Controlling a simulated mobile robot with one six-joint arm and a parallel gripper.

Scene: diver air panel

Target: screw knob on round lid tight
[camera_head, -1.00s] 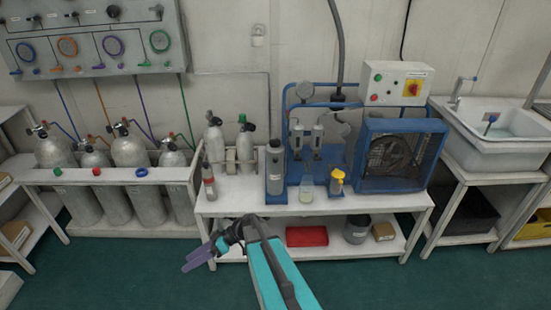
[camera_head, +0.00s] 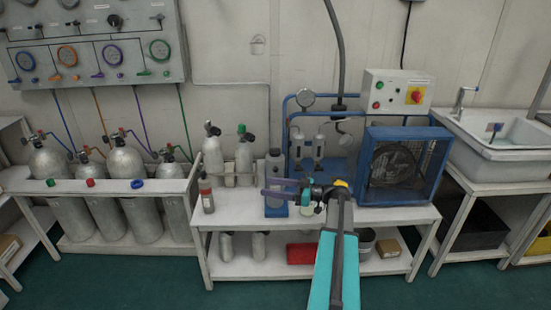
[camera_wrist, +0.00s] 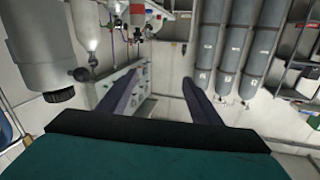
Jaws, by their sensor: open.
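A grey canister (camera_head: 274,167) with a blue base stands on the white bench. In the wrist view, which looks upside down, what appears to be this canister (camera_wrist: 52,42) is close at the left edge. A wide round lid (camera_wrist: 45,78) caps it, with a small black knob (camera_wrist: 60,95) on the lid. Whether the knob is fully seated cannot be told. My gripper (camera_head: 268,192) is open, its purple fingers pointing left in front of the canister, below lid height. In the wrist view nothing is between the fingers (camera_wrist: 163,76).
A blue-framed fan unit (camera_head: 400,168) stands to the right. My arm covers part of the bench front.

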